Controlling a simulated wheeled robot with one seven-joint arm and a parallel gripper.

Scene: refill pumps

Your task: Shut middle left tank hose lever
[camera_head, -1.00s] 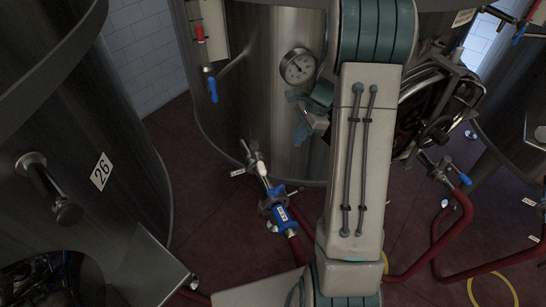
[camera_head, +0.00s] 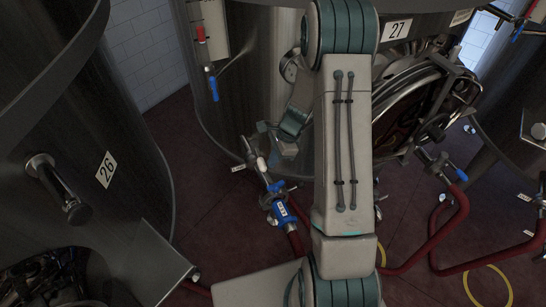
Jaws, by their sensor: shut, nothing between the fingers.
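The middle steel tank (camera_head: 245,100), labelled 27, stands behind my arm. At its lower left, a metal valve assembly (camera_head: 262,178) joins a red hose (camera_head: 296,243). A blue lever or handle (camera_head: 281,211) with a white label sits on this fitting; its exact setting is hard to tell. My gripper (camera_head: 273,142) hangs in front of the tank, just above and right of the upper end of the valve. It is shut and empty, and appears apart from the blue lever. My arm hides the tank's middle.
Tank 26 (camera_head: 120,110) fills the left side. A round hatch (camera_head: 425,105) and another blue-levered valve (camera_head: 459,174) with a red hose (camera_head: 432,243) lie right of my arm. A blue-handled tap (camera_head: 212,86) hangs at the upper left. Floor (camera_head: 205,215) shows between the tanks.

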